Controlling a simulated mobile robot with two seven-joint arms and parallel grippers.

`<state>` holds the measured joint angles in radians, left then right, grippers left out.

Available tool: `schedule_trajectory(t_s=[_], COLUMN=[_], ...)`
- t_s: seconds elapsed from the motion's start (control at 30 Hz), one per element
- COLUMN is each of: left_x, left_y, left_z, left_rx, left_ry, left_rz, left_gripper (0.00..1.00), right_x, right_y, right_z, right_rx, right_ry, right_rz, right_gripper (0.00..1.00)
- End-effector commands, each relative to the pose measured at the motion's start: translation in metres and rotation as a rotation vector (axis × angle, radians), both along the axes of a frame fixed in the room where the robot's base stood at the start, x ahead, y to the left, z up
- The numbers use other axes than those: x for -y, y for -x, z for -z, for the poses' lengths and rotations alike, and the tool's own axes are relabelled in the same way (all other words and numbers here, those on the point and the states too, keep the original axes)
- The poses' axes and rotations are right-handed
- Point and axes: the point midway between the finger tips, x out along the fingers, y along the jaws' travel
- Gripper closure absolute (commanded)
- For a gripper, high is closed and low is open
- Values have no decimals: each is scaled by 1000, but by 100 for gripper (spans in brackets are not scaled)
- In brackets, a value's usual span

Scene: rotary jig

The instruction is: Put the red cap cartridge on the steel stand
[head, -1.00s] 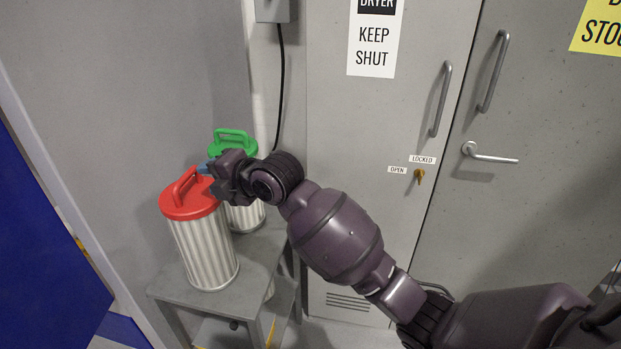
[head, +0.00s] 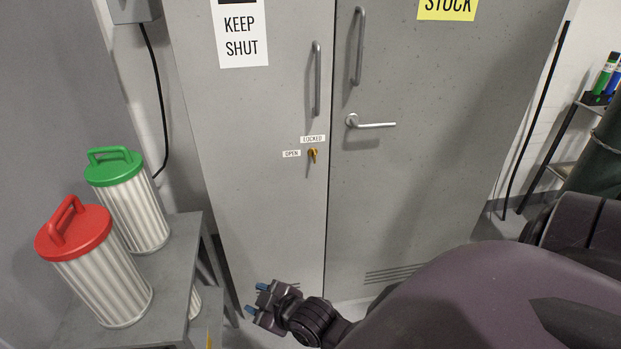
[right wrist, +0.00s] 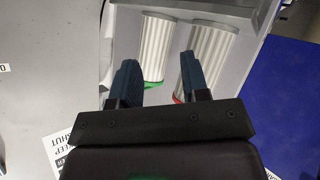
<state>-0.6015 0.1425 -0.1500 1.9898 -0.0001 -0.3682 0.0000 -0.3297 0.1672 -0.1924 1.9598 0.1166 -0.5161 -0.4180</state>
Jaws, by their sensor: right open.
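The red cap cartridge (head: 105,280), a pleated pale cylinder with a red lid and loop handle, stands upright on the grey steel stand (head: 180,270) at the lower left of the head view. My right gripper (head: 256,298) is open and empty, to the right of the stand and apart from the cartridge, low in front of the cabinet. In the right wrist view the red cap cartridge (right wrist: 213,48) shows beyond the open fingers, its red lid mostly hidden behind one finger. My left gripper is out of view.
A green-capped cartridge (head: 138,210) stands behind the red one on the same stand. A lower shelf of the stand holds another pale cylinder (head: 195,302), partly hidden. A grey cabinet (head: 260,190) with shut doors fills the middle. A black cable (head: 158,95) hangs at the left.

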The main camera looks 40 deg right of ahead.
Motion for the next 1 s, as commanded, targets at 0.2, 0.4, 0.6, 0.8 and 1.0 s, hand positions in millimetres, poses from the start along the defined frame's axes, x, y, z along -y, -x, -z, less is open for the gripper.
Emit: schedule_trajectory(t_s=[0.2,0.4,0.6,0.8,1.0], left_x=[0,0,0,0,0], left_y=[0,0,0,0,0], left_z=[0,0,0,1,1], left_rx=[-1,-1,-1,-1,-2], left_ry=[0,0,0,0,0], left_rz=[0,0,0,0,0], left_gripper=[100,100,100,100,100], right_x=[34,46,47,47,47], right_y=[79,109,111,111,111], right_z=[38,48,49,49,49], right_rx=[-71,-87,-88,-88,-89], right_ry=[-188,-261,-270,-269,-269], right_rz=[223,309,317,315,316], right_gripper=[58,58,58,58,58])
